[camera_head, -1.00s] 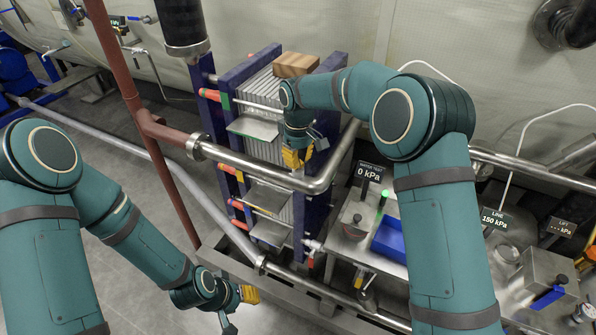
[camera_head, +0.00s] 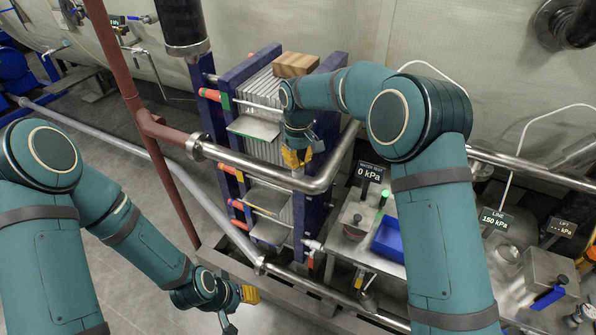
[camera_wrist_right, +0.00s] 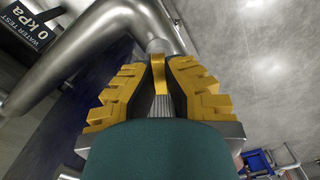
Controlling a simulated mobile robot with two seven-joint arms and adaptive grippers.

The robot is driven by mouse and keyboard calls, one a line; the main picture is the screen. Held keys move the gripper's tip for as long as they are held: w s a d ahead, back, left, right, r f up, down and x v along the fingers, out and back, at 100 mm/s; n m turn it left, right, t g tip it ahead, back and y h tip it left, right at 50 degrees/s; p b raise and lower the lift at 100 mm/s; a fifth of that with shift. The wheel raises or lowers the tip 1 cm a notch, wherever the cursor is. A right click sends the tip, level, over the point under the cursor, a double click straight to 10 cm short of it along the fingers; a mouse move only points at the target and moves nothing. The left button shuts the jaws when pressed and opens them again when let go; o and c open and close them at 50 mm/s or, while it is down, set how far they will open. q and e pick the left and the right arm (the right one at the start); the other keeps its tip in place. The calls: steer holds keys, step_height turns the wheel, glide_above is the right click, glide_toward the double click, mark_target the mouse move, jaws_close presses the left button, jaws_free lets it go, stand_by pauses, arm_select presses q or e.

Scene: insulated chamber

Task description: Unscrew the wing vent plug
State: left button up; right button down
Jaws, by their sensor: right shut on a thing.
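My right gripper (camera_head: 297,158) points down at the steel pipe, in front of the plate stack. In the right wrist view its two yellow stepped fingers (camera_wrist_right: 158,90) are closed on a narrow yellow piece, which I take to be the wing of the vent plug (camera_wrist_right: 158,72). A grey ribbed part shows between the fingers. A light round pipe fitting (camera_wrist_right: 160,46) is just beyond the plug. In the head view the plug is hidden by the gripper. My left gripper (camera_head: 240,296) hangs low at the bottom, away from the plug; its fingers do not show clearly.
The bent steel pipe (camera_head: 262,172) runs across in front of the blue-framed plate stack (camera_head: 262,85). A wooden block (camera_head: 296,65) lies on top. A sign reads 0 kPa (camera_head: 370,173). A blue tray (camera_head: 389,238) is on the bench at right. A rust-red post (camera_head: 115,70) stands at left.

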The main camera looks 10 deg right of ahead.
steer(key=c, duration=1.2)
jaws_free()
steer(key=shift+c, duration=0.2)
steer(key=shift+r, duration=0.1)
steer(key=shift+r, duration=2.45)
